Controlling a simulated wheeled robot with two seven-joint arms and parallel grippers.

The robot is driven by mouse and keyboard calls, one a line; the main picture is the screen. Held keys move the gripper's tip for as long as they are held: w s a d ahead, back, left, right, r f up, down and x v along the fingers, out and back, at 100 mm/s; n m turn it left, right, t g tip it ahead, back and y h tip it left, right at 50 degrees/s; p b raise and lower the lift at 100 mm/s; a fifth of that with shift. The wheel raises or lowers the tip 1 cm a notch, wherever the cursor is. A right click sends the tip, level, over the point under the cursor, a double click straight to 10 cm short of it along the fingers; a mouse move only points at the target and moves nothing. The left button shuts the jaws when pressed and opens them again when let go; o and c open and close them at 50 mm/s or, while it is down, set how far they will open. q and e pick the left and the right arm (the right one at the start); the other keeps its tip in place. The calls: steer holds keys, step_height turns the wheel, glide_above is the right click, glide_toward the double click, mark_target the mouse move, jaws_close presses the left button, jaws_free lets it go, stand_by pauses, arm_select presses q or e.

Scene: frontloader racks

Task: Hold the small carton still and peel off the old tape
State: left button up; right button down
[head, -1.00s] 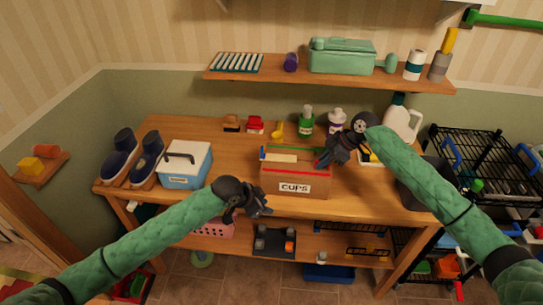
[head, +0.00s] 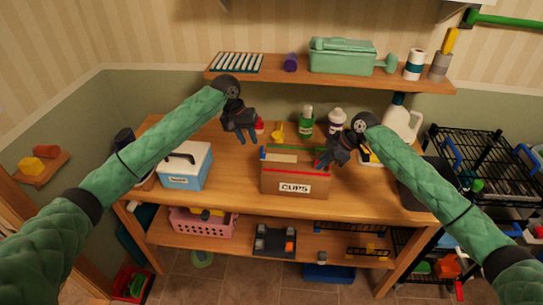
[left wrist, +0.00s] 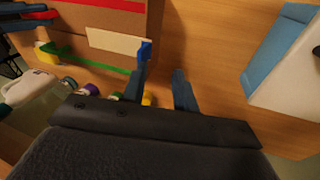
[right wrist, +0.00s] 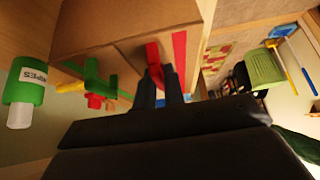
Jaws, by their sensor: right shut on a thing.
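The small carton (head: 295,182), brown and labelled CUPS, stands on the workbench. It has red tape along its front top edge, a cream strip (head: 281,158) on top with a blue tab (head: 263,154) at its left end, and green tape behind. My right gripper (head: 323,163) is at the carton's right end; in the right wrist view its fingers are shut on a red tab (right wrist: 153,54) there. My left gripper (head: 246,140) is open and empty, above and left of the carton. In the left wrist view the blue tab (left wrist: 145,51) appears near one fingertip, contact unclear.
A blue-and-white cooler (head: 185,166) stands left of the carton. Behind are a green bottle (head: 306,120), a white bottle (head: 337,121) and a white jug (head: 400,118). A shelf (head: 330,80) hangs above. The front bench strip is clear.

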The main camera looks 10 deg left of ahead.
mark_target(263, 157)
steer(key=shift+s+f, duration=0.1)
steer(key=shift+f, duration=0.2)
arm_select(q)
steer(key=shift+n+g, duration=0.4)
steer(key=shift+n, duration=0.2)
steer(key=shift+w+d+f, duration=0.15)
steer(key=shift+d+f, duration=0.65)
steer(key=shift+f, duration=0.3)
steer(key=shift+w+d+f, duration=0.15)
steer(key=shift+d+f, duration=0.6)
steer(key=shift+f, duration=0.3)
steer(key=shift+w+d+f, duration=0.15)
steer(key=shift+d+f, duration=0.65)
steer(key=shift+f, duration=0.3)
jaws_close()
steer(key=shift+d, duration=0.1)
arm_select(e)
steer(key=shift+a, duration=0.1)
